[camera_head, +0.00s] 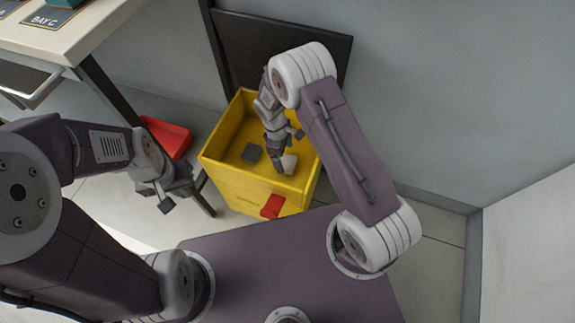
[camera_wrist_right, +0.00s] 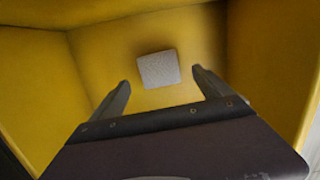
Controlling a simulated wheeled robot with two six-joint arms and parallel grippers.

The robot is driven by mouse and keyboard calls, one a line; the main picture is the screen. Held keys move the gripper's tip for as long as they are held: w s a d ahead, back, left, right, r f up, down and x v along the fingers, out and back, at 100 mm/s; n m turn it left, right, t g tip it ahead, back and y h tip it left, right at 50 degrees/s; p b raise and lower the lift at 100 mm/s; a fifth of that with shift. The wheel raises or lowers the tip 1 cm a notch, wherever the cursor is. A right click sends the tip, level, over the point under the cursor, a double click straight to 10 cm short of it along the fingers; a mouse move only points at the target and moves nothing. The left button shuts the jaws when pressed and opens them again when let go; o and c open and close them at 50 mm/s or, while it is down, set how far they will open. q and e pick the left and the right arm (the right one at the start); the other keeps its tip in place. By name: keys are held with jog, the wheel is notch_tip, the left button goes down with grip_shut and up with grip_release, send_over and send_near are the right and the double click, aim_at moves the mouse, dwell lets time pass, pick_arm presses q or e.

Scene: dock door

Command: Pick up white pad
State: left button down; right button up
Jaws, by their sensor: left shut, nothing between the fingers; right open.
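The white pad (camera_wrist_right: 158,69) lies flat on the floor of the yellow bin in the right wrist view, beyond my fingertips and between them in the picture. In the head view the pad (camera_head: 289,164) shows as a pale patch beside my right gripper, partly hidden by it. My right gripper (camera_head: 286,149) reaches down inside the bin. It is open and empty, and its two fingers also show in the right wrist view (camera_wrist_right: 161,77). My left gripper (camera_head: 167,203) is shut and empty, outside the bin to its left.
The yellow bin (camera_head: 233,184) has high walls around my right gripper and a red tag (camera_head: 272,206) on its front. A red tray (camera_head: 167,137) sits left of the bin, near a table (camera_head: 84,31).

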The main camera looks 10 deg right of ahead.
aim_at(287, 162)
jog(key=f, duration=0.1)
jog(key=f+b, duration=0.1)
jog(key=f, duration=0.1)
jog(key=f+b, duration=0.1)
jog(key=shift+s+d+f, duration=0.2)
jog(key=shift+d+f, duration=0.15)
jog(key=shift+d, duration=0.05)
jog(key=shift+r, duration=0.2)
jog(key=c, duration=1.4)
notch_tip(287, 162, up, 10)
jog(key=p, duration=0.5)
jog(key=shift+c, duration=0.2)
